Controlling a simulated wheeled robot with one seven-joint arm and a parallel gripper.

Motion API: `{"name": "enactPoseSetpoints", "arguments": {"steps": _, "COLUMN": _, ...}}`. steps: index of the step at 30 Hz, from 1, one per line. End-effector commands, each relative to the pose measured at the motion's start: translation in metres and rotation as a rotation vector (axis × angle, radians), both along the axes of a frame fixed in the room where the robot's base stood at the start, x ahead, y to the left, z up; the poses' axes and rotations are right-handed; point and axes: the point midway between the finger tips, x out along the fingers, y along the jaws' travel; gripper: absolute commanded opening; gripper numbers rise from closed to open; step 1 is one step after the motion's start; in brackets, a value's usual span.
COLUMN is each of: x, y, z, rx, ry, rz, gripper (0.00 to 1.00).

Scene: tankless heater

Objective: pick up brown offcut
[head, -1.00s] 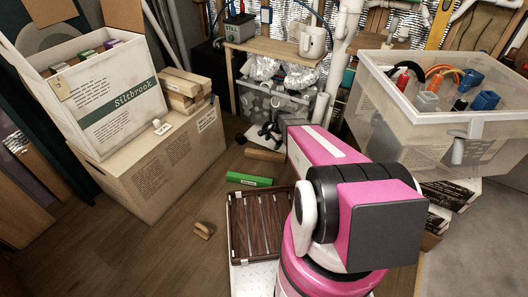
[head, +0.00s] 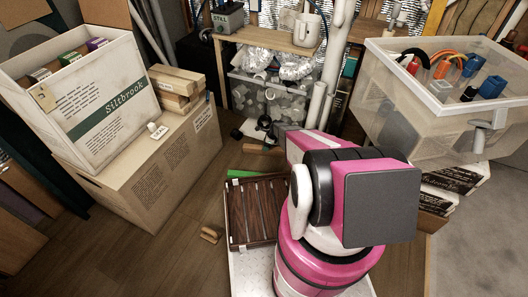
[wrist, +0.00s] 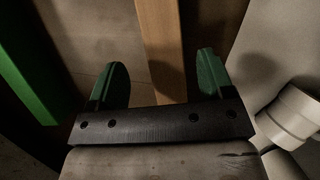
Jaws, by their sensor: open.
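The brown offcut (wrist: 160,45) is a long, light brown wooden strip. In the wrist view it runs from the top edge down between my two green fingertips, slightly nearer the middle than either finger. My gripper (wrist: 163,77) is open around its line, with a gap on both sides. I cannot tell how far below the fingers it lies. In the head view only a bit of the offcut (head: 256,149) shows on the floor beside the end of my arm, which hides the rest.
A green block (head: 241,174) lies nearby and also shows at the left of the wrist view (wrist: 22,70). A brown slatted tray (head: 229,215) is nearer. A smaller brown block (head: 209,235) lies on open floor. A large carton (head: 150,180) stands left, a plastic crate (head: 450,135) right.

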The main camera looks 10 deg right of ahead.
Motion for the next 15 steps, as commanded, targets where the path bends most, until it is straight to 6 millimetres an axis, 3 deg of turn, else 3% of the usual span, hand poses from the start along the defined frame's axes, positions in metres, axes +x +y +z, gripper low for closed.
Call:
{"name": "enactPoseSetpoints", "arguments": {"steps": 8, "x": 0.004, "y": 0.006, "z": -0.02, "rx": 0.0, "ry": 0.001, "rz": 0.001, "gripper": 0.74}}
{"name": "enactPoseSetpoints", "arguments": {"steps": 15, "x": 0.011, "y": 0.015, "z": -0.051, "rx": 0.0, "ry": 0.001, "rz": 0.0, "gripper": 0.74}}
